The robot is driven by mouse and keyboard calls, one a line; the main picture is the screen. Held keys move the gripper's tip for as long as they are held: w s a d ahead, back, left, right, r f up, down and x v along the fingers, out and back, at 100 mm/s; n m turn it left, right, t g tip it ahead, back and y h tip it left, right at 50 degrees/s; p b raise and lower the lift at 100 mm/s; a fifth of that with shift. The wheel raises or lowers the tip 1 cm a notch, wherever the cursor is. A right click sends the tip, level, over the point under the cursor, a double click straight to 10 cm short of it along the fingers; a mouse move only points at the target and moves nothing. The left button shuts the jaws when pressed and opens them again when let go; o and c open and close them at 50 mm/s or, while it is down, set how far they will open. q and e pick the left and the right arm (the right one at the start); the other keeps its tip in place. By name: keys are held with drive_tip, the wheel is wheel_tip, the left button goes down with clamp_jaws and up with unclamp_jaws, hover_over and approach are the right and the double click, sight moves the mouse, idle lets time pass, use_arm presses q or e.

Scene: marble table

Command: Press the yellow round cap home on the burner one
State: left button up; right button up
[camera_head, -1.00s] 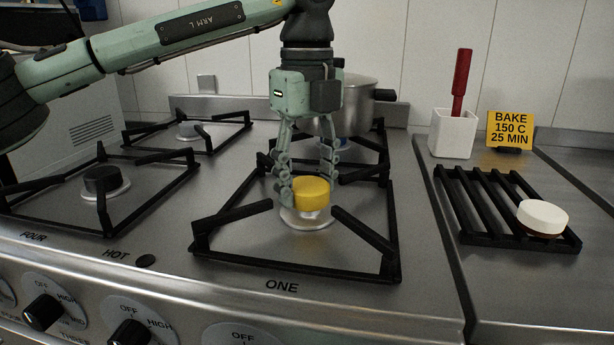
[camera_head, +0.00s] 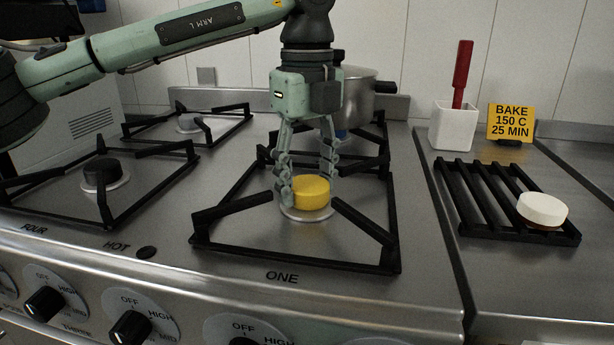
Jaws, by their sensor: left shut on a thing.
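The yellow round cap (camera_head: 311,192) sits low over the round metal base of burner one (camera_head: 306,215), inside the black grate above the label ONE. It looks level, and I see no clear gap under it; whether it is fully seated I cannot tell. My left gripper (camera_head: 309,186) points down from above, its green fingers on the left and right sides of the cap, shut on it. The cap hides the burner's middle. My right gripper is not in view.
The black grate (camera_head: 295,264) surrounds burner one. A steel pot (camera_head: 358,100) stands behind my left gripper. A black cap (camera_head: 102,173) sits on the left burner. At right are a black rack (camera_head: 480,200) with a white round cap (camera_head: 543,208), and a white holder (camera_head: 452,128).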

use_arm(q)
drive_tip(key=shift+f, duration=0.3)
drive_tip(key=o, duration=1)
drive_tip(key=shift+o, duration=0.2)
wheel_tip(320, 180, up, 12)
